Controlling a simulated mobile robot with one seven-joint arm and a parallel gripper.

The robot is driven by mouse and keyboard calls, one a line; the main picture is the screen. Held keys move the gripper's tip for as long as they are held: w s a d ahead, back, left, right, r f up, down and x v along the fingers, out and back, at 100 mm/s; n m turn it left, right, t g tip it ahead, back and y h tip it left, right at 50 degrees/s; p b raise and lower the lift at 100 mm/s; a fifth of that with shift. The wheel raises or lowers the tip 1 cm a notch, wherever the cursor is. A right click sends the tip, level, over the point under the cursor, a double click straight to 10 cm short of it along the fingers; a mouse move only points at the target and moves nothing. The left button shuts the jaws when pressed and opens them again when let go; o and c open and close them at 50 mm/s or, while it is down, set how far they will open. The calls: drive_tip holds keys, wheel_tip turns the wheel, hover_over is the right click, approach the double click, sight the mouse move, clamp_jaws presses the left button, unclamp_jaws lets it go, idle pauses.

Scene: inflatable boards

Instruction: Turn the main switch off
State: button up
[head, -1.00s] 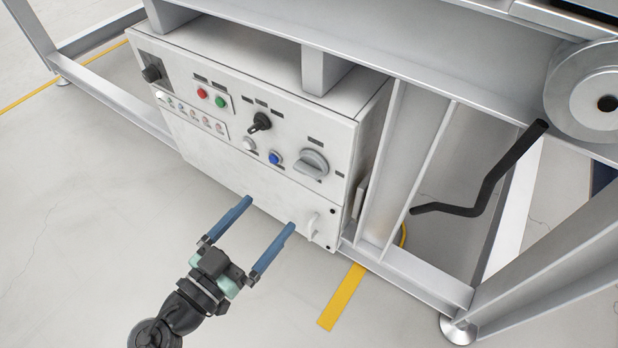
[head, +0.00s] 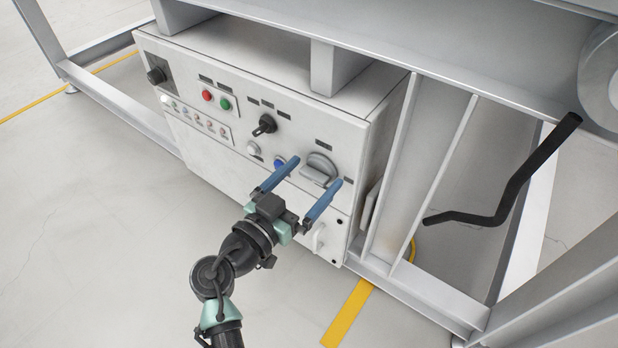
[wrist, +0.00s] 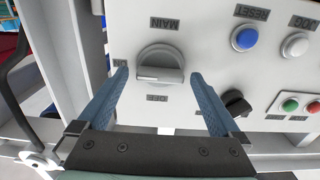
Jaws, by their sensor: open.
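The main switch (head: 319,164) is a grey rotary knob at the right of the white control box's front panel. In the wrist view the knob (wrist: 160,60) sits between my fingers, with its raised bar lying roughly across the picture. A MAIN label and an OFF label lie on opposite sides of it, and a small label is partly hidden by the left finger. My gripper (head: 316,172) is open, its two blue fingers reaching toward the knob. Its fingers (wrist: 158,72) stand on either side; I cannot tell whether they touch it.
The control box (head: 215,155) also carries a blue button (wrist: 244,38), a white button (wrist: 295,45), a black selector (head: 264,125) and red and green buttons. A grey frame (head: 440,170) and a black bent crank (head: 505,195) stand to the right. Floor in front is clear.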

drive_tip(key=c, duration=1.4)
drive_tip(key=shift+n, duration=0.4)
drive_tip(key=n+p, duration=0.1)
drive_tip(key=n, duration=0.3)
drive_tip(key=n+p, duration=0.2)
drive_tip(key=n, duration=0.2)
drive_tip(key=shift+w+a+n, duration=0.1)
drive_tip(key=shift+a+n, duration=0.05)
drive_tip(key=shift+n, duration=0.15)
drive_tip(key=n+p, duration=0.2)
drive_tip(key=n, duration=0.2)
drive_tip(key=shift+f+n+p, duration=0.15)
drive_tip(key=shift+n+p, duration=0.45)
drive_tip(key=shift+n, duration=0.5)
drive_tip(key=shift+f+n+p, duration=0.1)
drive_tip(key=shift+n+p, duration=0.5)
drive_tip(key=shift+n, duration=0.5)
